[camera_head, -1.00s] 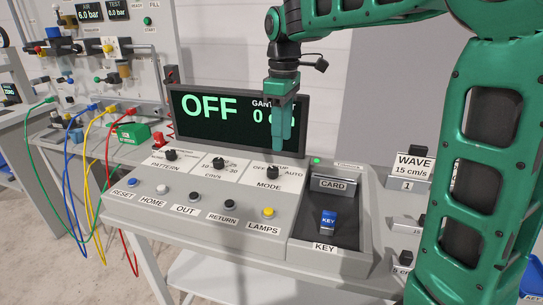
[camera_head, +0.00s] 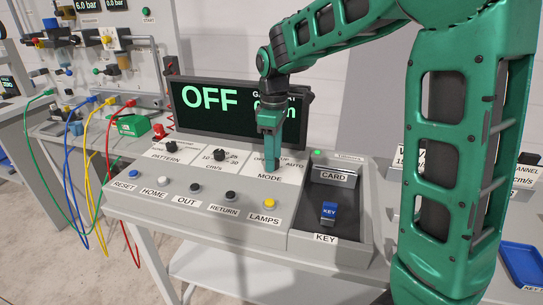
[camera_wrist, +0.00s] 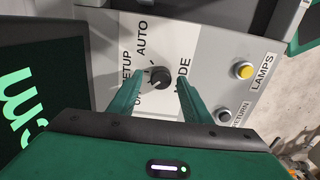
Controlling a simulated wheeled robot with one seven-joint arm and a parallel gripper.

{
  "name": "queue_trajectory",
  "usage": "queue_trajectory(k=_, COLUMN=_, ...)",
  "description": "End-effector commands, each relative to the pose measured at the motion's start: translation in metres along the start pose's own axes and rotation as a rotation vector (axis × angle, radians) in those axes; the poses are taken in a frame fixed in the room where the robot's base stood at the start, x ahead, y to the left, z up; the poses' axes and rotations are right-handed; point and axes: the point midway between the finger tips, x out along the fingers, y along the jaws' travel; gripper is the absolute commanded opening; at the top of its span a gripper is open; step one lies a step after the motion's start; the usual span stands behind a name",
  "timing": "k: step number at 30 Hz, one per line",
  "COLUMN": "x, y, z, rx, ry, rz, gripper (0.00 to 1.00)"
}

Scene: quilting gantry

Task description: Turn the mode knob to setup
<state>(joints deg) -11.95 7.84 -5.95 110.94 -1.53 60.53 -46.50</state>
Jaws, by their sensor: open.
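The black mode knob (camera_wrist: 158,77) shows in the wrist view, on a white plate with OFF, SETUP and AUTO printed around it. A small pale mark on the knob seems to lie on its OFF side. My gripper (camera_head: 269,163) points down at the MODE plate in the head view and hides the knob there. In the wrist view its two green fingers are open, one on each side of the knob. I cannot tell whether they touch it. The display (camera_head: 230,107) reads OFF in large green letters.
Two other knobs, PATTERN (camera_head: 171,146) and cm/s (camera_head: 219,154), sit left on the panel. A row of buttons runs in front, with yellow LAMPS (camera_head: 270,203) nearest the knob. A tray (camera_head: 366,237) with a blue key (camera_head: 329,212) is at right.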

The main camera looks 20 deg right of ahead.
Motion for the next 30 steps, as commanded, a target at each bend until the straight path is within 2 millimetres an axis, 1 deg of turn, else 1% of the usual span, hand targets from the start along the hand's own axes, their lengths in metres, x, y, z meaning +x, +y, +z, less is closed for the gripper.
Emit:
queue_trajectory(k=8, x=0.0017, y=0.0, z=0.0, rx=0.0, ry=0.0, rz=0.0, gripper=0.44)
queue_trajectory(k=9, x=0.0017, y=0.0, z=0.0, rx=0.0, ry=0.0, rz=0.0, gripper=0.4)
queue_trajectory(k=11, x=0.0016, y=0.0, z=-0.0001, rx=0.0, ry=0.0, rz=0.0, gripper=0.25)
queue_trajectory(k=12, x=0.0016, y=0.0, z=-0.0001, rx=0.0, ry=0.0, rz=0.0, gripper=0.16)
queue_trajectory(k=14, x=0.0015, y=0.0001, z=-0.0002, rx=0.0, ry=0.0, rz=0.0, gripper=0.03)
queue_trajectory(k=23, x=0.0012, y=0.0007, z=-0.0003, rx=0.023, ry=0.001, rz=0.002, gripper=0.03)
queue_trajectory(k=30, x=0.001, y=0.0015, z=-0.0001, rx=0.142, ry=0.001, rz=0.003, gripper=0.03)
